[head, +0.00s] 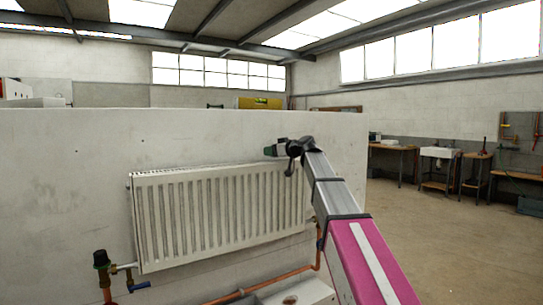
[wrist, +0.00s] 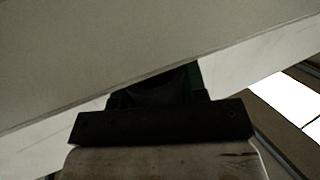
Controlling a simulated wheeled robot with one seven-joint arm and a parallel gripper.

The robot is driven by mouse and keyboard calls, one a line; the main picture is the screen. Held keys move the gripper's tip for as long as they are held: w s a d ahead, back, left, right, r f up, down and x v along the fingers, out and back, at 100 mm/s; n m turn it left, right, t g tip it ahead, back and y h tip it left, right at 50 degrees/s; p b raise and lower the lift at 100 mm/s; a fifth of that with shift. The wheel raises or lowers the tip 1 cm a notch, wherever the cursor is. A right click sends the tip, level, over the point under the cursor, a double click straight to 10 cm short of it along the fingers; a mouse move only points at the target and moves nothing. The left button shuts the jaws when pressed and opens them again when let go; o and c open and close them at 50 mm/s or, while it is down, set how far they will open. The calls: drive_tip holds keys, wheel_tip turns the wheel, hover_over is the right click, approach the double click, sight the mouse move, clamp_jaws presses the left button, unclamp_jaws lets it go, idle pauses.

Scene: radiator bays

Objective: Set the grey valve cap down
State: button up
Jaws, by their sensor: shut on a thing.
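My gripper (head: 280,150) is at the top right of the white radiator, in front of the wall panel and just below its top edge. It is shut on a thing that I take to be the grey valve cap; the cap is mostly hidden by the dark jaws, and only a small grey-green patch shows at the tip. In the wrist view my gripper (wrist: 160,95) is a dark shape close to a pale surface, with a thin green strip at its right side. The cap's outline cannot be made out there.
The white radiator (head: 220,215) hangs on the wall panel (head: 60,180). A valve with a dark top (head: 101,260) and a blue lever (head: 139,287) stands at its lower left. Copper pipe (head: 270,285) runs below. Open floor (head: 450,245) and a sink (head: 438,153) lie at right.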

drive_tip(key=shift+f, duration=0.7)
drive_tip(key=o, duration=0.9)
drive_tip(key=shift+f, duration=0.1)
